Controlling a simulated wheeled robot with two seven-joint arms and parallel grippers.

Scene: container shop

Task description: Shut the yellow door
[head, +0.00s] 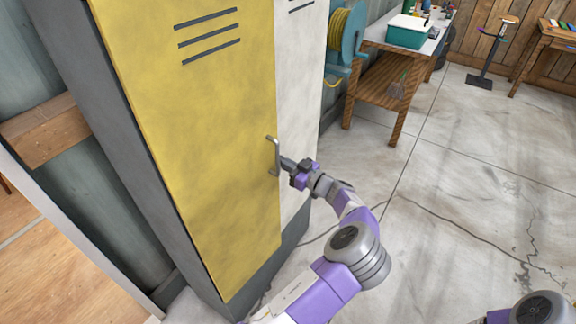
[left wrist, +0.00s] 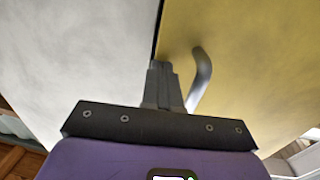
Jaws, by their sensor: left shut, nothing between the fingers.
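The yellow door (head: 200,130) is a locker door with slots near its top. It lies flush, or almost flush, with the locker front. A thin dark seam shows between it and the white door (head: 298,100) to its right. Its grey bar handle (head: 277,158) is by the right edge. My left gripper (head: 287,164) is shut and empty, its tips at the door's edge beside the handle. In the left wrist view the closed fingers (left wrist: 160,78) point at the seam, and the curved handle (left wrist: 202,75) is just right of them. My right gripper is out of view.
A teal hose reel (head: 345,35) hangs beyond the locker. A wooden workbench (head: 375,85) with a teal bin (head: 405,38) stands behind it. The concrete floor (head: 460,190) to the right is clear.

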